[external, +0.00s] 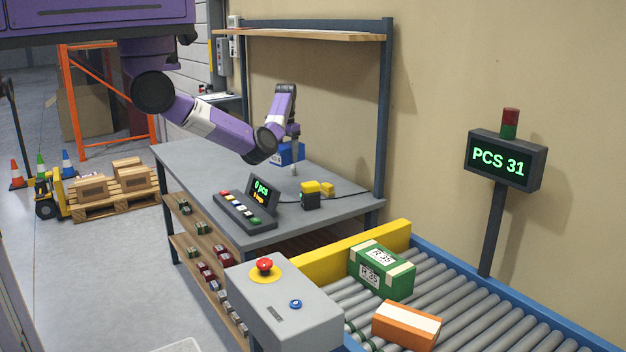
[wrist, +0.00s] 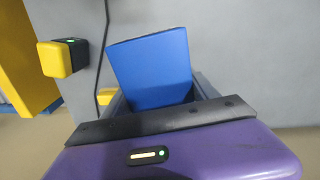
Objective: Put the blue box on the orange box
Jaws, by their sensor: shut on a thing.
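The blue box (external: 290,153) is held by my gripper (external: 294,158) over the grey workbench, near its back. In the wrist view the blue box (wrist: 152,67) sits tilted between the fingers, and the fingertips are mostly hidden behind it. The orange box (external: 405,325), with a white band, lies on the roller conveyor at the lower right, well apart from my gripper. The orange box does not show in the wrist view.
A green box (external: 381,270) with white labels sits on the conveyor (external: 465,310) behind the orange box. A yellow barrier (external: 350,252) edges the conveyor. A button panel (external: 245,211) and a yellow-black device (external: 310,196) stand on the workbench (external: 205,172). A sign post (external: 493,230) rises beyond the conveyor.

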